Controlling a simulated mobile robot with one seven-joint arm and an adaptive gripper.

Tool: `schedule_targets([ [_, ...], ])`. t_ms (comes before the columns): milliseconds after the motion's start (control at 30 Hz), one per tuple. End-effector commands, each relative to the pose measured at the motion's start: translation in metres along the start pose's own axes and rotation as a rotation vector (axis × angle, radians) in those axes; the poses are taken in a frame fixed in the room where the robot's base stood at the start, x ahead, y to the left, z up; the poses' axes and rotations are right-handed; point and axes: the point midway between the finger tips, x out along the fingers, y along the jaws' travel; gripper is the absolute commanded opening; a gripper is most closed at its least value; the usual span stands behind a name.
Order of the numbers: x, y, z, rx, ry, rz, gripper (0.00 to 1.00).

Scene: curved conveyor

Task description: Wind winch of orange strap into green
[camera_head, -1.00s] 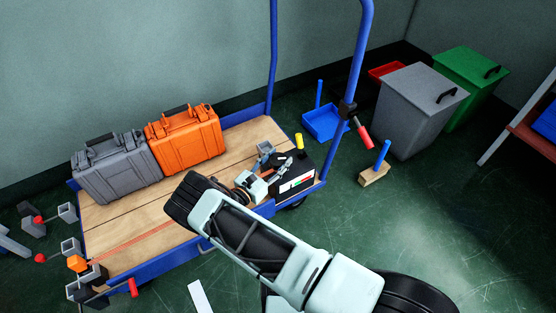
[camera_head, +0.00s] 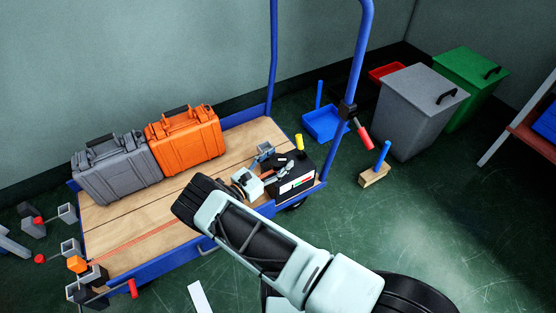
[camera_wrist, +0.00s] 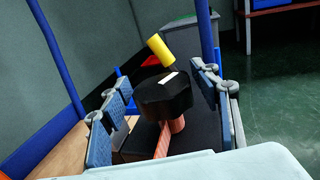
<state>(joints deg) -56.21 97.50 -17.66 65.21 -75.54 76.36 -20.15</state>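The winch is a black box (camera_head: 302,166) with a yellow handle (camera_head: 299,142) on top, at the right end of the blue-edged cart. A small red, white and green gauge (camera_head: 297,183) shows on its side. The orange strap (camera_head: 150,242) lies across the cart's wooden deck. In the wrist view, a black block (camera_wrist: 165,95) carries the yellow handle (camera_wrist: 160,47), with the orange strap (camera_wrist: 161,143) below it. My gripper (camera_head: 275,162) is open beside the winch. Its fingers stand apart to the left and right of the black block in the wrist view, with nothing gripped.
A grey case (camera_head: 117,170) and an orange case (camera_head: 187,141) stand on the cart (camera_head: 250,138). A blue upright rail (camera_head: 357,65) with a red-handled lever (camera_head: 364,137) rises behind the winch. Grey and green bins stand at the right. Levers and square tubes crowd the left end.

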Motion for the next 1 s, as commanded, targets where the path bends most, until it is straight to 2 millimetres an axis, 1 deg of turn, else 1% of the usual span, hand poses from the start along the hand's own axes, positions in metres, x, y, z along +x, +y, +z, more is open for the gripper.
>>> schedule_targets([
  [267,0.0,0.0,0.0,0.001,0.001,-0.001,0.62],
  [367,-0.005,0.0,0.0,0.001,0.001,0.0,0.62],
  [467,-0.017,0.0,-0.001,0.001,0.002,0.001,0.62],
  [800,-0.088,0.001,0.0,0.002,0.001,0.003,0.62],
  [900,-0.103,0.001,0.0,0.002,0.001,0.002,0.62],
  [1000,-0.114,0.0,0.0,0.0,0.001,0.001,0.62],
])
